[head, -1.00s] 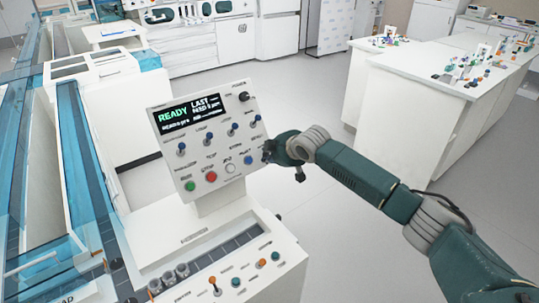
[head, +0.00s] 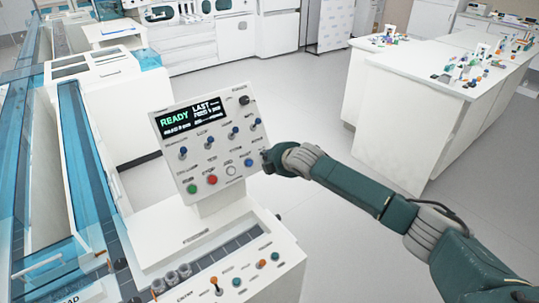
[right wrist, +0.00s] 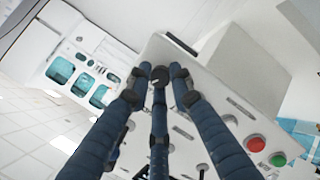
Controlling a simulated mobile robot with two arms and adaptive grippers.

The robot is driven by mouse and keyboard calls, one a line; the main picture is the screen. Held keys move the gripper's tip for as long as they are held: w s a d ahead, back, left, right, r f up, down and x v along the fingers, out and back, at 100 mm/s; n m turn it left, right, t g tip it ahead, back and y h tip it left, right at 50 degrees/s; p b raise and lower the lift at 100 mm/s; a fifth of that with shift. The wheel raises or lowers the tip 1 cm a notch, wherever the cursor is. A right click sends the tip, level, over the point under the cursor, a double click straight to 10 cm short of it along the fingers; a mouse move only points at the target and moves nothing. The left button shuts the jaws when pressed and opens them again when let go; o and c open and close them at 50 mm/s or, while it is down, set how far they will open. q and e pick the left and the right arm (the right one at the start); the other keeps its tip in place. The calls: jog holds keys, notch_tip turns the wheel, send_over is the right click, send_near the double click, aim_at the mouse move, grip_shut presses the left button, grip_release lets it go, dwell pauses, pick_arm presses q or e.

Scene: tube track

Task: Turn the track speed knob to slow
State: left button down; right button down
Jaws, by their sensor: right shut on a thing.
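The white control panel (head: 222,185) stands tilted in the middle of the head view, with a lit display (head: 190,114) reading READY. My right gripper (head: 266,161) is at the panel's right edge, level with the lower controls. In the right wrist view its dark blue fingers (right wrist: 160,82) converge around a round black knob (right wrist: 160,74) with a light pointer mark, and they are shut on it. The head view does not show this knob clearly behind the fingers. Its label and setting cannot be read. My left gripper is not in view.
A green button (head: 192,188), red button (head: 212,180) and several blue-tipped toggle switches share the panel. Below is a white console (head: 275,270) with more switches and tube slots. Blue-covered tracks lie left. A cluttered white bench (head: 400,115) stands right, with open floor between.

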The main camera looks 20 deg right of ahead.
jog(key=shift+s+a+f+n+t+p, duration=0.15)
jog(key=shift+n+t+p, duration=0.2)
jog(key=shift+n, duration=0.9)
jog(key=shift+d+f+n+t+p, duration=0.15)
jog(key=shift+n+t+p, duration=0.15)
jog(key=shift+n, duration=0.95)
jog(key=shift+a+f, duration=0.1)
jog(key=c, duration=1.6)
grip_release()
jog(key=shift+o, duration=0.2)
jog(key=v, duration=1.2)
jog(key=shift+a, duration=0.15)
